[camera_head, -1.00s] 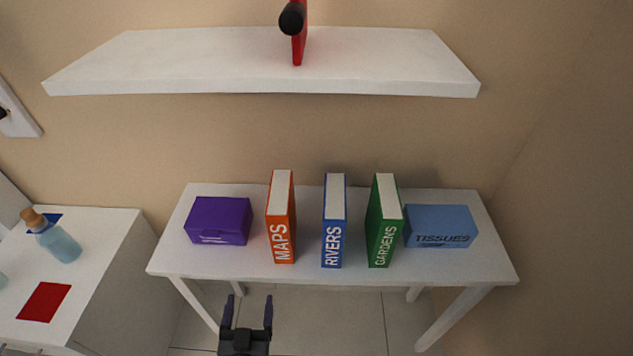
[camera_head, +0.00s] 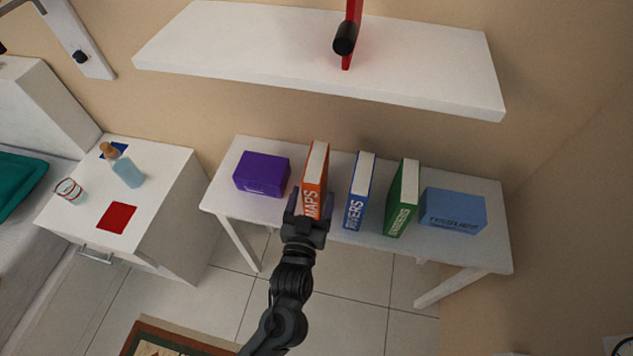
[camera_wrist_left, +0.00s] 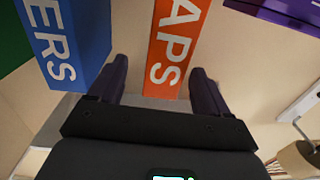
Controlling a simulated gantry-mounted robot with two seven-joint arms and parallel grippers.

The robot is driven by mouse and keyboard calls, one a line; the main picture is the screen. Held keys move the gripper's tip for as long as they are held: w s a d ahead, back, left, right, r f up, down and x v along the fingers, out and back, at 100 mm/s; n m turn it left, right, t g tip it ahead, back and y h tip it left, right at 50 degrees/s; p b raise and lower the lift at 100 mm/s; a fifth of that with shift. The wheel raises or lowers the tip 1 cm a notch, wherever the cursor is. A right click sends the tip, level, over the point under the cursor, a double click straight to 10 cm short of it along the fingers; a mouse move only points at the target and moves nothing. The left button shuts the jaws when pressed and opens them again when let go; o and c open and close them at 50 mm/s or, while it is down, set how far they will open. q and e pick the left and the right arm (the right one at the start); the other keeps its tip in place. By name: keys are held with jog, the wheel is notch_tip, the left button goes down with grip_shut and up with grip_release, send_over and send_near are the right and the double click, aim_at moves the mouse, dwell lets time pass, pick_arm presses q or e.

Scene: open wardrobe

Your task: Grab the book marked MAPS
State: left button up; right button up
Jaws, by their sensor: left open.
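The orange MAPS book (camera_head: 316,168) stands upright on the white table, with its lettered spine facing me. My left gripper (camera_head: 308,205) is open at the front of this book, and its fingers overlap the lower spine in the head view. In the left wrist view, the MAPS spine (camera_wrist_left: 177,45) shows between the two open fingers of the left gripper (camera_wrist_left: 160,88). I cannot tell how far the fingers reach along the book's sides. My right gripper is not in view.
The blue RIVERS book (camera_head: 359,190) and green GARDENS book (camera_head: 402,198) stand to the right. A purple box (camera_head: 262,174) is on the left, a blue tissue box (camera_head: 453,211) at the right end. A white shelf (camera_head: 240,50) hangs above the white table (camera_head: 225,192).

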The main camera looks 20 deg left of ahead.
pick_arm(q)
jog(key=shift+w+a, duration=0.2)
jog(key=shift+w, duration=0.45)
jog(key=shift+w+a+r+b, duration=0.1)
jog(key=shift+w+a+b, duration=0.15)
jog(key=shift+w, duration=0.5)
jog(key=shift+w+a+f+b, duration=0.15)
jog(key=shift+w+b, duration=0.25)
jog(key=shift+w, duration=0.3)
jog(key=shift+w+a+r+b, duration=0.2)
jog(key=shift+w+b, duration=0.1)
jog(key=shift+w, duration=0.45)
grip_shut()
